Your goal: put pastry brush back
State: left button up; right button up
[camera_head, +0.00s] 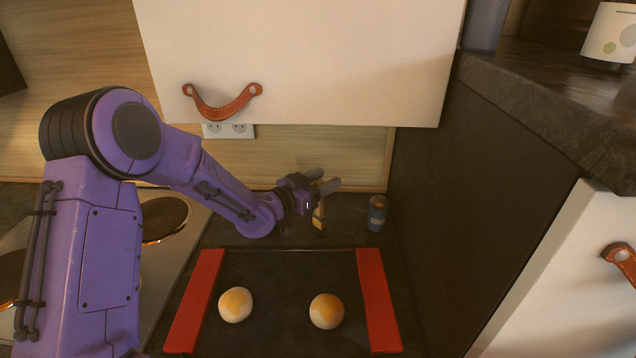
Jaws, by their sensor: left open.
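My left gripper (326,181) reaches in from the left over the back of the dark counter. Its fingers are open and point right. A small upright thing with a wooden-yellow lower part, which looks like the pastry brush (319,222), shows just below and behind the fingers. The gripper partly hides it, and I cannot tell whether they touch. A small dark blue can (377,213) stands to the right of the brush, apart from the gripper. My right gripper is out of view.
A dark tray (283,264) with red side handles lies in front, holding two glazed buns (235,304) (326,311). A white cupboard (310,60) with a leather pull hangs above. A dark cabinet side (455,200) bounds the right, a cooktop (170,275) the left.

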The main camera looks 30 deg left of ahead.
pick_arm(q)
jog(key=shift+s+a+r, duration=0.1)
jog(key=shift+s, duration=0.25)
jog(key=b+v, duration=0.2)
jog(key=v, duration=0.9)
jog(key=shift+s+r, duration=0.1)
jog(key=shift+s, duration=0.05)
